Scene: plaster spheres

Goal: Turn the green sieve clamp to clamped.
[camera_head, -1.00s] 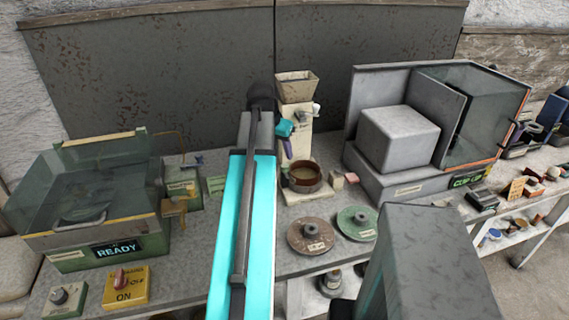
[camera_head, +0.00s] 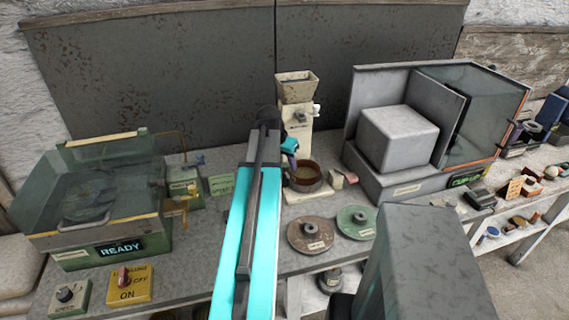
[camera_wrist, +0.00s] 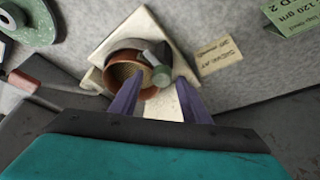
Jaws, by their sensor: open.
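A sieve (camera_head: 306,189) with a reddish-brown rim sits on the pale base of the cream hopper machine (camera_head: 297,120). The wrist view shows its mesh bowl (camera_wrist: 121,72). A small grey-green knob (camera_wrist: 161,76) on a dark lever lies over the sieve's edge there; it looks like the green sieve clamp, but its setting cannot be read. My gripper (camera_head: 293,164) is low in front of the machine. In the wrist view its purple fingers (camera_wrist: 157,83) are apart, one on each side of the knob. I cannot tell whether they touch it. My gripper hides the clamp in the head view.
A pinkish block (camera_head: 350,177) stands right of the sieve. Two discs, brown (camera_head: 311,233) and green (camera_head: 357,221), lie in front. A grey boxed machine (camera_head: 398,135) stands right; a glass-covered machine (camera_head: 95,200) stands left. A paper label (camera_wrist: 220,55) lies beside the base.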

